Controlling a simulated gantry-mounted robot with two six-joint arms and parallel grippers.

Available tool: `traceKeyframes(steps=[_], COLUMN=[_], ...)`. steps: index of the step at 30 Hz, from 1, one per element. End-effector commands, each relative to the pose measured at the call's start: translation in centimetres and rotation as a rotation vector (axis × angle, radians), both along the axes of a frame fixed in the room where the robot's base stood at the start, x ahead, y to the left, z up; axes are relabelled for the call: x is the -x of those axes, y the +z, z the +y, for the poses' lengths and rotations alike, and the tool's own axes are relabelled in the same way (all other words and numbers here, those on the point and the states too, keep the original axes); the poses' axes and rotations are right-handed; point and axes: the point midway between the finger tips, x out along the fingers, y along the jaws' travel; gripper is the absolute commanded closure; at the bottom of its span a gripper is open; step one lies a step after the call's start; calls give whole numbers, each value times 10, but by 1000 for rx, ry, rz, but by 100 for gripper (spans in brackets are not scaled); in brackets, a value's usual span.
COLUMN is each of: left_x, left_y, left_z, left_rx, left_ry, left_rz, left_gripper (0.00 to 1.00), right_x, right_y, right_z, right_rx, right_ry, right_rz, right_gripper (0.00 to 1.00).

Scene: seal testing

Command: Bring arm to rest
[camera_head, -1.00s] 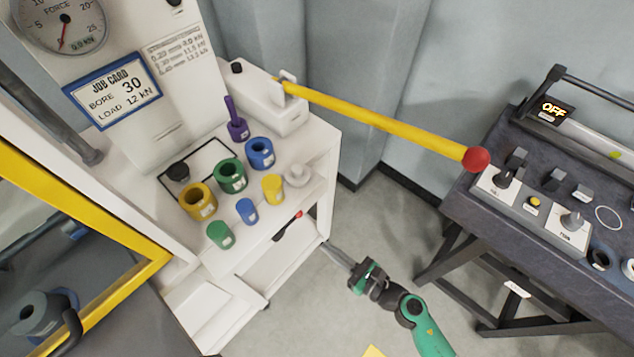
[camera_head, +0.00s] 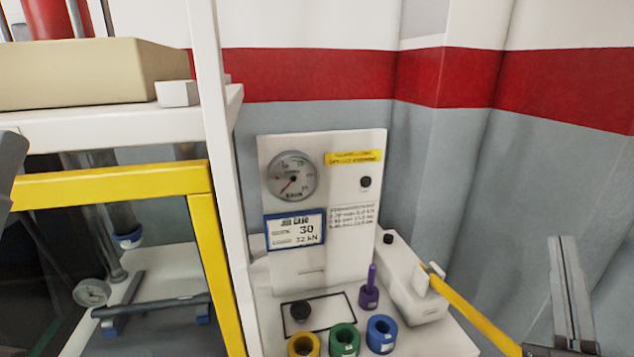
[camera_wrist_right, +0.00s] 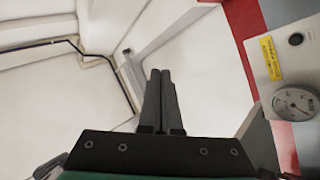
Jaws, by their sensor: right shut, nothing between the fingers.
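My right gripper (camera_head: 566,262) stands upright at the lower right of the head view, with its two grey fingers together and nothing between them. In the right wrist view its dark fingers (camera_wrist_right: 160,90) are closed side by side, pointing at blurred white surfaces. In the head view it is right of the yellow lever (camera_head: 480,318) on the white pump block (camera_head: 408,285); I cannot tell the gap in depth. My left gripper is not clearly in view.
A white panel with a gauge (camera_head: 292,176) and job card (camera_head: 295,231) stands mid-view. Yellow (camera_head: 303,346), green (camera_head: 344,340) and blue (camera_head: 381,334) rings and a purple plug (camera_head: 370,290) sit before it. A yellow-framed guard (camera_head: 205,240) is at left.

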Motion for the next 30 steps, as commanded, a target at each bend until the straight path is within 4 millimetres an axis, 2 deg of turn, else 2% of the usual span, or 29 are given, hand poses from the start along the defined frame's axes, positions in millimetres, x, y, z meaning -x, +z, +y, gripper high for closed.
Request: traceKeyframes(steps=[1, 3, 6, 8, 9, 14, 17, 27, 30], left_x=[0, 0, 0, 0, -1, 0, 0, 0, 0], left_y=[4, 6, 9, 11, 43, 110, 155, 323, 361], left_z=[0, 0, 0, 0, 0, 0, 0, 0, 0], left_rx=[0, 0, 0, 0, 0, 0, 0, 0, 0], left_ry=[0, 0, 0, 0, 0, 0, 0, 0, 0], left_rz=[0, 0, 0, 0, 3, -1, -1, 0, 0], left_gripper=[100, 100, 100, 100, 100, 100, 100, 100, 100], right_x=[12, 29, 58, 79, 73, 71, 71, 70, 70], right_y=[39, 78, 124, 147, 174, 237, 282, 450, 488], right_z=[12, 31, 63, 83, 81, 80, 80, 79, 79], right_rx=[-120, -274, -427, -490, -495, -494, -493, -492, -492], right_ry=[148, 373, 677, 852, 840, 830, 828, 825, 825], right_rz=[-76, -144, -197, -211, -198, -195, -194, -192, -192], right_gripper=[100, 100, 100, 100, 100, 100, 100, 100, 100])
